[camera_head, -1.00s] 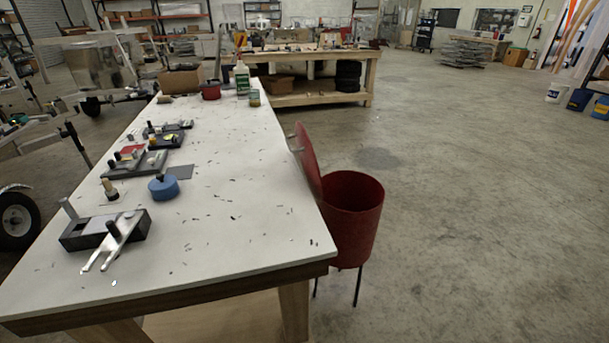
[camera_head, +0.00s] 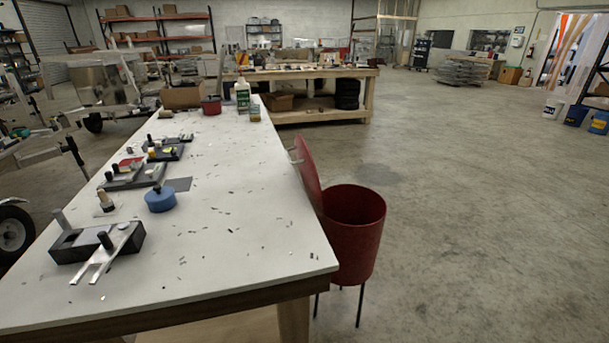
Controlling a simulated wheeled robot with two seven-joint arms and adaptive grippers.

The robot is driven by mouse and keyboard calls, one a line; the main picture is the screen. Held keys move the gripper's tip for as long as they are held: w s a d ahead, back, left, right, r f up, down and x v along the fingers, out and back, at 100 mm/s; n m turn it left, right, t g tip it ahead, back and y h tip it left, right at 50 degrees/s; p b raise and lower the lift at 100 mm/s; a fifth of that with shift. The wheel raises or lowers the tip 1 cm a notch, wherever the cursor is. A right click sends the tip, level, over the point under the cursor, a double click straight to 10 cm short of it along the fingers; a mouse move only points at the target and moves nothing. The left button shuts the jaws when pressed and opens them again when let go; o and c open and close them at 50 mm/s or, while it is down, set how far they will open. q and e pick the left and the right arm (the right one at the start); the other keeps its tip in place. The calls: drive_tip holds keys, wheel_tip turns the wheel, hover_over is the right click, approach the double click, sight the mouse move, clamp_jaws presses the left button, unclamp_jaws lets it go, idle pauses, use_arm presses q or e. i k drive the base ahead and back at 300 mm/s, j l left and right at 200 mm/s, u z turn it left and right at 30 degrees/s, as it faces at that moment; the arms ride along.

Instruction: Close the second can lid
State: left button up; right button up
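A red can (camera_head: 350,240) stands on thin dark legs at the right side of the white table, close to its edge. Its top is open and I see the dark inside. Its red lid (camera_head: 308,172) stands tilted up on the can's left side, beside the table edge, with a small light handle (camera_head: 294,158) on its table-facing side. No second can of this kind is in view. Neither of my grippers shows in the head view.
The long white table (camera_head: 225,235) fills the left and middle, with metal fixtures (camera_head: 97,246), a blue round object (camera_head: 160,199) and a red pot (camera_head: 211,105) on it. A wooden workbench (camera_head: 320,113) stands behind. The concrete floor right of the can is clear.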

sight(307, 169)
drive_tip(key=k+u, duration=0.35)
drive_tip(key=u, duration=0.15)
drive_tip(key=k+j+u, duration=0.15)
drive_tip(key=k+u, duration=0.15)
drive_tip(key=u, duration=0.2)
